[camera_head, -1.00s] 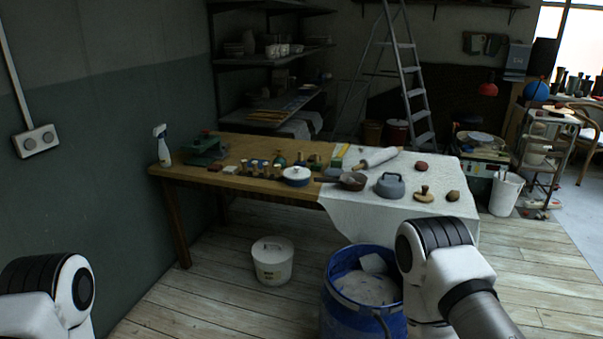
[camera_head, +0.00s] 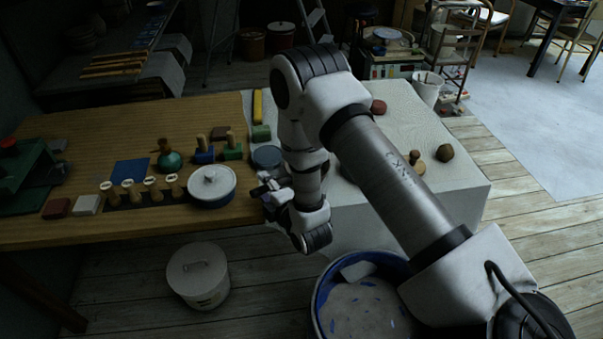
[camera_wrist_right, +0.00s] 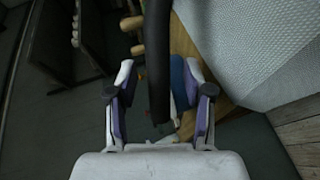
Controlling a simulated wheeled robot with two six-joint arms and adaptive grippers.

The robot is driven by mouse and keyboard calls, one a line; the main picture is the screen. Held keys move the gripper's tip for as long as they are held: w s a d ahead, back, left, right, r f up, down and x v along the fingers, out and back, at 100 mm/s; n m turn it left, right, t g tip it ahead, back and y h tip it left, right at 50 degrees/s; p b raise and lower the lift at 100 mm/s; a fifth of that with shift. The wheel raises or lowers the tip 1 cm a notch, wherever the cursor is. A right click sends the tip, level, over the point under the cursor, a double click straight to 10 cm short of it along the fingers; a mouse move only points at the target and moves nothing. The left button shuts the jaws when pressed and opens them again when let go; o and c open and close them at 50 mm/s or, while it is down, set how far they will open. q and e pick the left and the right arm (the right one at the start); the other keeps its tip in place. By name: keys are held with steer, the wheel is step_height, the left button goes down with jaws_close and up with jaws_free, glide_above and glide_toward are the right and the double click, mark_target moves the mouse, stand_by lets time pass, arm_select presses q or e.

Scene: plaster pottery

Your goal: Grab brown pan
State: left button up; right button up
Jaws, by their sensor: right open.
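The brown pan is hidden behind my right arm in the head view. In the right wrist view a long dark bar, which looks like the pan's handle (camera_wrist_right: 158,55), runs down from the top edge between the fingers. My right gripper (camera_head: 268,192) is open at the table's front edge, just right of the white-lidded blue pot (camera_head: 211,183). In the wrist view the right gripper's (camera_wrist_right: 160,78) two fingers stand on either side of the handle, with gaps. The pan's bowl does not show clearly. My left gripper is out of view.
Wooden stamps (camera_head: 152,188) and a green bottle (camera_head: 168,158) stand left on the wooden table (camera_head: 90,125). A grey-blue disc (camera_head: 267,157) lies behind the gripper. A lidded white bucket (camera_head: 198,275) and a blue barrel (camera_head: 318,300) stand on the floor in front.

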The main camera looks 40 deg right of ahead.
steer(key=shift+w, duration=0.2)
steer(key=shift+s+r, duration=0.15)
steer(key=shift+s, duration=0.05)
steer(key=shift+w, duration=0.15)
steer(key=c, duration=0.9)
jaws_close()
